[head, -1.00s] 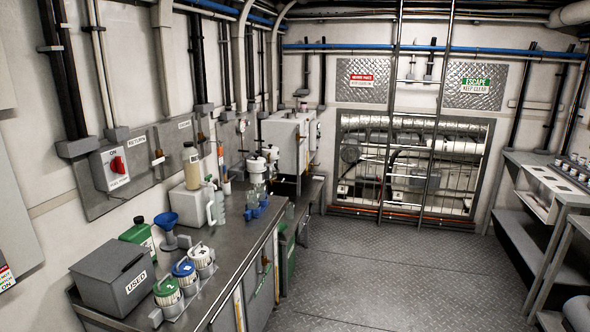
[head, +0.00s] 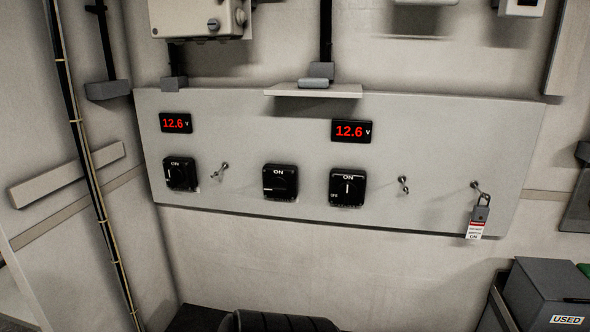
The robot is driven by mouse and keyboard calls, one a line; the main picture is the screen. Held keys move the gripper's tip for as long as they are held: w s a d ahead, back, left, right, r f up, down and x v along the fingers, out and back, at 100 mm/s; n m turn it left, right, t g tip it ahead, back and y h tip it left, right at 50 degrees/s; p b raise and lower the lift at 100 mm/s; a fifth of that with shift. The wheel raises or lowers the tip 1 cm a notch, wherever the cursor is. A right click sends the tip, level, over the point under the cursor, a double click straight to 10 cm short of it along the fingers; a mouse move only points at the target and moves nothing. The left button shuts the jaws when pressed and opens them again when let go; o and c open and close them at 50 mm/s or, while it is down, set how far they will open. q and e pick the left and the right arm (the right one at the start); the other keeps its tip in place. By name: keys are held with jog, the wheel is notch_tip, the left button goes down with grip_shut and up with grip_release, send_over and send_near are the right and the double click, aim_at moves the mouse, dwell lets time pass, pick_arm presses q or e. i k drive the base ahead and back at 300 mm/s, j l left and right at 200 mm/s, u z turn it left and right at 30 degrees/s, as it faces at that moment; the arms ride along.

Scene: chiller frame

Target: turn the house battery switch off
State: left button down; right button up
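A pale grey wall panel (head: 420,150) carries three black rotary switches. The left switch (head: 180,174) sits under a red 12.6 V display (head: 175,123); its handle position is hard to read. The middle switch (head: 280,182) has its handle mark lying horizontal. The right switch (head: 347,188) is under a second 12.6 V display (head: 351,130), and its handle mark stands vertical, pointing to ON. No legible label says which one is the house battery switch. Neither of my grippers is in view.
Small key-like fittings (head: 403,186) sit between and beside the switches. A grey padlock (head: 481,212) with a red and white tag (head: 475,231) hangs at the panel's right. A grey box marked USED (head: 545,285) stands lower right. A small shelf (head: 313,91) juts out at the panel's top edge.

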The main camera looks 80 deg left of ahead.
aim_at(176, 176)
jog(key=l+u, duration=0.1)
jog(key=u, duration=3.2)
jog(key=j, duration=0.1)
